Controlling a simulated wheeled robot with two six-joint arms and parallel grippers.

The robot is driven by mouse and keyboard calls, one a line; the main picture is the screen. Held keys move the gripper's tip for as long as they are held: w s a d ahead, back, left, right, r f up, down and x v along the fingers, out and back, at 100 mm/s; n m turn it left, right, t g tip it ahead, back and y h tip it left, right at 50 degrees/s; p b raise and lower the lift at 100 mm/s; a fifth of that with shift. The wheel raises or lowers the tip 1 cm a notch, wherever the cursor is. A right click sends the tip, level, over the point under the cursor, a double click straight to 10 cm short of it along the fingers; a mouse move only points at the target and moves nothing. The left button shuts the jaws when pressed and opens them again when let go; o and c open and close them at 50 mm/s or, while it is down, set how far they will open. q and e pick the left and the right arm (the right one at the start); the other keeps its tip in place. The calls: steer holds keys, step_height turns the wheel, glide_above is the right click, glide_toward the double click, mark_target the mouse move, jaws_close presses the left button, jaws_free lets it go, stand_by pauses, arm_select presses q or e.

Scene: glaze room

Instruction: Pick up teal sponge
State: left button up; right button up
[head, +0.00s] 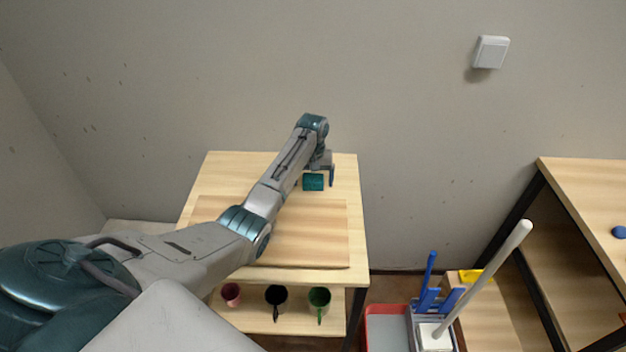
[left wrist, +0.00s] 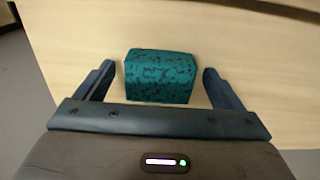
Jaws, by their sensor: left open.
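The teal sponge (head: 313,183) lies on the wooden table top near its far right corner. In the left wrist view the sponge (left wrist: 159,77) is a dark-speckled teal block between my two spread fingers, with a gap visible on each side. My left gripper (head: 320,179) is open at the sponge; in the left wrist view the gripper (left wrist: 158,82) has one finger on either side of it. I cannot tell exactly how low the fingertips are. My right gripper is not in view.
A wooden board (head: 310,225) lies on the table (head: 348,170) in front of the sponge. Several mugs, including a green mug (head: 319,300), stand on the shelf below. A red tub (head: 386,310) and a pale-handled tool (head: 490,270) stand to the right. The wall is close behind.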

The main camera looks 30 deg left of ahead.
mark_target(313, 177)
arm_select(q)
steer(key=shift+f, duration=0.1)
steer(key=shift+c, duration=0.2)
steer(key=c, duration=1)
step_height(313, 177, up, 9)
steer(key=b, duration=0.3)
steer(key=shift+w, duration=0.1)
steer(key=shift+r, duration=0.6)
